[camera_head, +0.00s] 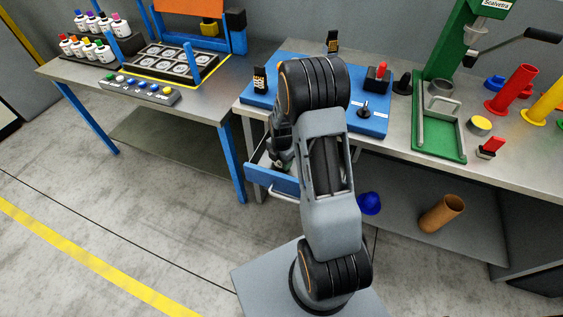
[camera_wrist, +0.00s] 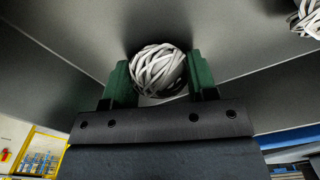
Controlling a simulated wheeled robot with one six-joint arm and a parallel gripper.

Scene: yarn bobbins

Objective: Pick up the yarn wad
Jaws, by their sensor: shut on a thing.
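A yarn wad (camera_wrist: 157,68), a ball of pale grey-white strands, sits between the two green fingers of my gripper (camera_wrist: 158,80) in the wrist view. The fingers press on its left and right sides, so my gripper is shut on it. The wad is against or close to a grey surface; I cannot tell whether it touches. A second pale wad (camera_wrist: 308,18) shows at the top right edge of the wrist view, cut off by the frame. In the head view my arm hides the wads and most of my gripper.
A blue-fronted drawer (camera_head: 270,178) stands open under the workbench beside my arm. A blue board (camera_head: 372,120) with small parts lies on the bench, and a green press (camera_head: 450,45) stands right. Several bottles stand far left. Below are a blue item (camera_head: 369,203) and a brown tube (camera_head: 441,214).

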